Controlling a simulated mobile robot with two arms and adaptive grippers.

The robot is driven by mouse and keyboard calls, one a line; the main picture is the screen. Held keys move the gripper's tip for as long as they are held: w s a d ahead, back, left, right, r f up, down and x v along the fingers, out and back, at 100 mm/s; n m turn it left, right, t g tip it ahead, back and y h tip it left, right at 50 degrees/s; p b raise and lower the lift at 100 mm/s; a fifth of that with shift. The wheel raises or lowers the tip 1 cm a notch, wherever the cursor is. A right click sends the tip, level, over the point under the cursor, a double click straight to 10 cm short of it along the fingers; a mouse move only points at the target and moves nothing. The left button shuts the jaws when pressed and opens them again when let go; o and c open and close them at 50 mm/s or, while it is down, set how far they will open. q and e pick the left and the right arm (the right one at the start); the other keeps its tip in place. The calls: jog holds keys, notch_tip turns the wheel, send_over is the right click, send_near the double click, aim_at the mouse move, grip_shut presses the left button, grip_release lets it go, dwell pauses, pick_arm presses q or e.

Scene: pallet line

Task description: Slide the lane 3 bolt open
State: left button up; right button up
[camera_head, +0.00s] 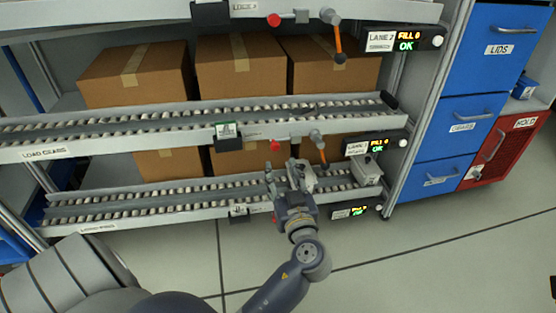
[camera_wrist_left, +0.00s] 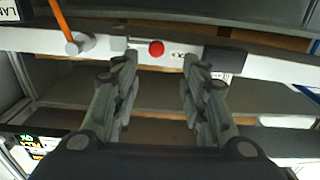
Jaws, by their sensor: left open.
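My left gripper (camera_head: 284,170) is open and empty in front of the bottom roller lane (camera_head: 150,205), and it hides part of that lane's front rail. On the middle rail above it are a red knob (camera_head: 275,145) and an orange lever (camera_head: 320,150). In the left wrist view, a red knob (camera_wrist_left: 156,48) on a white rail shows between and beyond my open fingers (camera_wrist_left: 155,75), with an orange lever (camera_wrist_left: 62,22) to its left. I cannot tell which rail this is. I cannot read which lane is lane 3. My right gripper is out of view.
Another red knob (camera_head: 274,19) and orange lever (camera_head: 338,45) sit on the top rail. Cardboard boxes (camera_head: 240,68) stand on the lanes. A grey box (camera_head: 366,168) sits at the bottom lane's right end. Blue drawers (camera_head: 485,92) stand at the right; the front floor is clear.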

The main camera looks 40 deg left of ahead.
pick_arm(q)
jog(key=shift+v, duration=1.25)
